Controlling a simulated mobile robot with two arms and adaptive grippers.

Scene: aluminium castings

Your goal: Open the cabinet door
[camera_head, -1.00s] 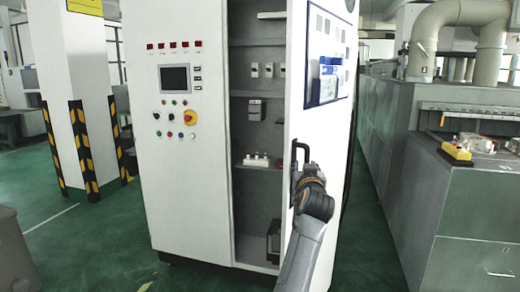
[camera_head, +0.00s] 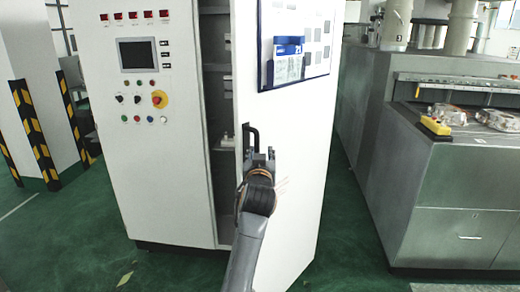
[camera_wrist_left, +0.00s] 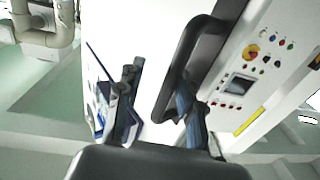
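The white cabinet (camera_head: 150,190) stands in the middle of the head view. Its door (camera_head: 300,150) is partly open, with a narrow dark gap on its left side. The black handle (camera_head: 251,138) is on the door's left edge. My left gripper (camera_head: 261,158) is at the door's face, just below and right of the handle. In the left wrist view its fingers (camera_wrist_left: 158,98) are apart. There the handle (camera_wrist_left: 190,60) is close to the right-hand finger and overlaps it in the picture. I cannot tell whether they touch. My right gripper is not in view.
A control panel with a screen (camera_head: 138,54) is on the cabinet's left front. A blue-edged board (camera_head: 315,62) is on the door. Grey machine housings (camera_head: 440,190) stand at the right, a striped pillar (camera_head: 35,135) at the left. Green floor is clear in front.

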